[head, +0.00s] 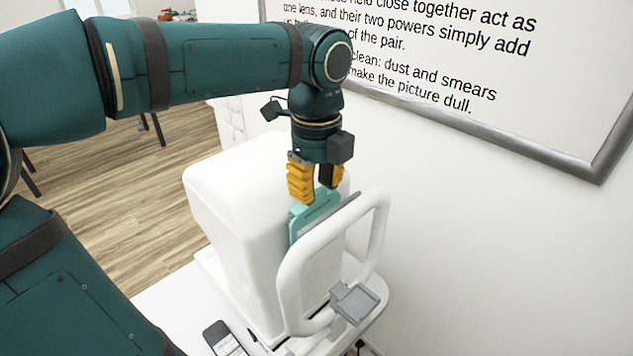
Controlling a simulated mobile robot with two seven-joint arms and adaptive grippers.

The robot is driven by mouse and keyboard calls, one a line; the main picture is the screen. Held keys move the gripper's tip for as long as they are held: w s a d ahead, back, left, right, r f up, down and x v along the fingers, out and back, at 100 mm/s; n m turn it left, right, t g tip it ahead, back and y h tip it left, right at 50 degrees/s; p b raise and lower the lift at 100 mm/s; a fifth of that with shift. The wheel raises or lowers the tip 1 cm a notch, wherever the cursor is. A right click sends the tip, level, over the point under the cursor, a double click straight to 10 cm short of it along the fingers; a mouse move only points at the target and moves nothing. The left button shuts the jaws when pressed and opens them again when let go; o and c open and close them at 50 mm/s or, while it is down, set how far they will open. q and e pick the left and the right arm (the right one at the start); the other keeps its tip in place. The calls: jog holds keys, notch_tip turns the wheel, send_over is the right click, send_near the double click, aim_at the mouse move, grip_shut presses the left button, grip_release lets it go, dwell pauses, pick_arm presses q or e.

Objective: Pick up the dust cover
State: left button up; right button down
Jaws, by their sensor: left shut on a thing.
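A teal, flat-sided piece (307,219), which I take for the dust cover, is at the front of the white eye-test machine (232,221), behind its white frame. My left gripper (317,192) points down from above with yellow fingers and is shut on the top of the teal piece. The fingers and the white frame hide part of it. I cannot tell whether it still touches the machine. My right gripper is not in view.
The white looped frame (288,283) stands close in front of the teal piece, with a small grey rest (354,301) low on it. A dark handheld device (222,338) lies at the table's near side. A wall board (480,75) hangs behind right. Wooden floor is open at left.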

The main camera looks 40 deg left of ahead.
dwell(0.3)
pick_arm(q)
jog(key=shift+r+p, duration=0.25)
jog(key=shift+p, duration=0.1)
grip_shut()
jog(key=shift+r+p, duration=1.55)
jog(key=shift+r, duration=0.2)
